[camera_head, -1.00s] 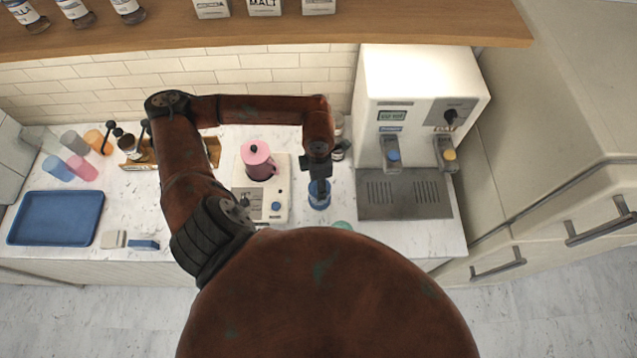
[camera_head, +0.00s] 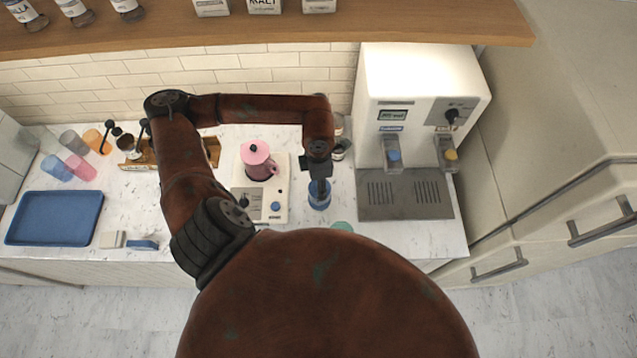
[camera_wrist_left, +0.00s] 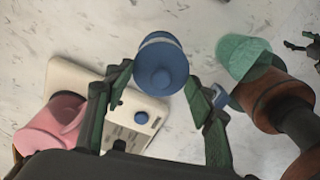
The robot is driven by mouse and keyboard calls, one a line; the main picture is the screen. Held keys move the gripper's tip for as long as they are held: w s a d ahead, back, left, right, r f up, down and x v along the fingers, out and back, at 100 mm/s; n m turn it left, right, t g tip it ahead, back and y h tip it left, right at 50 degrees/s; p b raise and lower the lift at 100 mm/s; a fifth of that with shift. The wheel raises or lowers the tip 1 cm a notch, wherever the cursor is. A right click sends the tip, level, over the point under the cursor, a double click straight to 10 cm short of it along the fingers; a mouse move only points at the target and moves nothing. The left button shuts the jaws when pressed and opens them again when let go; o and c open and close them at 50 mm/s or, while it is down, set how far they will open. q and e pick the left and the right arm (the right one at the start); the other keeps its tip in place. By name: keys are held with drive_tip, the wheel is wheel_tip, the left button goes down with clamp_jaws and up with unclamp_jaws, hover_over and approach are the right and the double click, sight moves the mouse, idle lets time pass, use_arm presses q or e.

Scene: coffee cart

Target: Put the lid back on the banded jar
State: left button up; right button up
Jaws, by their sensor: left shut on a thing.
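The blue lid (camera_wrist_left: 162,75), round with a knob, is between the fingers of my left gripper (camera_wrist_left: 160,88) in the left wrist view. The gripper is shut on it. The banded jar (camera_head: 319,202) is blue and stands on the counter right of the white scale-like device, directly under my left gripper (camera_head: 319,182) in the head view. A pale band (camera_wrist_left: 157,38) shows just past the lid in the wrist view. The lid hides most of the jar, so I cannot tell whether they touch.
A pink pitcher (camera_head: 257,160) stands on the white device (camera_head: 272,212), left of the jar. A teal object (camera_wrist_left: 242,58) is close on the other side. The drink machine (camera_head: 415,110) with its grey drip tray (camera_head: 405,195) stands to the right. A blue tray (camera_head: 55,218) lies far left.

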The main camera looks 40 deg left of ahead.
use_arm(q)
drive_tip(key=shift+f+b, duration=0.2)
drive_tip(key=shift+b, duration=0.65)
idle(1.2)
drive_tip(key=o, duration=1)
drive_tip(key=shift+o, duration=0.2)
drive_tip(key=o, duration=0.4)
drive_tip(key=shift+o, duration=0.2)
drive_tip(key=shift+r, duration=0.1)
drive_tip(key=shift+r+p, duration=1.45)
drive_tip(key=shift+r, duration=2)
